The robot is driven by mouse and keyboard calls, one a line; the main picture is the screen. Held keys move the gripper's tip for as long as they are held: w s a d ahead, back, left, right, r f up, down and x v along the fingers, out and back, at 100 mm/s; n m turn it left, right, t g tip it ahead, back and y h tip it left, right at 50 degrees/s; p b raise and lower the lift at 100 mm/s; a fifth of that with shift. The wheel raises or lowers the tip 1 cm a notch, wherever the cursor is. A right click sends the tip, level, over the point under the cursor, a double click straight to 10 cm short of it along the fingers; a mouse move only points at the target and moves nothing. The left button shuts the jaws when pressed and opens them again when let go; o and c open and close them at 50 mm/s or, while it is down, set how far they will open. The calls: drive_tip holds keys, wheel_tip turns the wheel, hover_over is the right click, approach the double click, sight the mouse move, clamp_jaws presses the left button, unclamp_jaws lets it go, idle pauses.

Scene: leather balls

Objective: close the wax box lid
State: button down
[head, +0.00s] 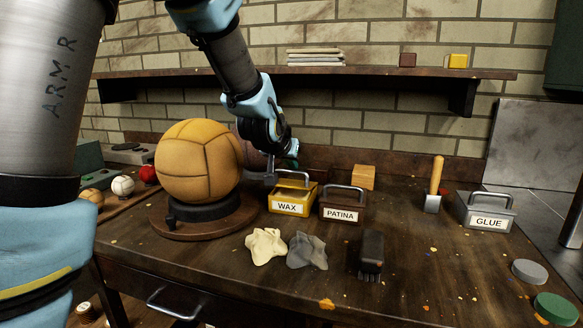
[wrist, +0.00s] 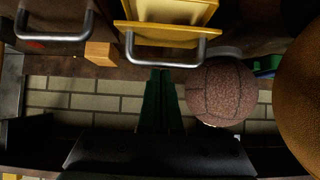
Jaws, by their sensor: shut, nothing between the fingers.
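The yellow wax box (head: 291,208) stands on the bench, its white WAX label facing me. Its lid (head: 294,184) has a grey handle and looks raised at an angle; how far is hard to tell. In the wrist view the yellow lid (wrist: 170,28) is at the top, with its handle (wrist: 165,63) just in front of the fingertips. My gripper (head: 270,179) is shut and empty at the left side of the lid, close to the handle. In the wrist view my gripper (wrist: 162,72) shows as two dark green fingers together. Contact with the handle cannot be told.
The brown patina box (head: 341,208) stands right beside the wax box. A large tan ball (head: 198,160) on a round stand is close on the left. A brown ball (wrist: 222,92) is behind the gripper. A wooden block (head: 363,177) sits behind; a shelf (head: 300,73) hangs above.

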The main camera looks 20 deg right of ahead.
drive_tip(key=f+b, duration=0.1)
drive_tip(key=b, duration=0.2)
drive_tip(key=shift+s+a+f+t+h, duration=0.3)
drive_tip(key=shift+s+a+f+h, duration=0.05)
drive_tip(key=shift+s+f+h, duration=0.05)
drive_tip(key=shift+s+a+f+b, duration=0.25)
drive_tip(key=shift+a+f+b, duration=0.1)
drive_tip(key=shift+b, duration=0.2)
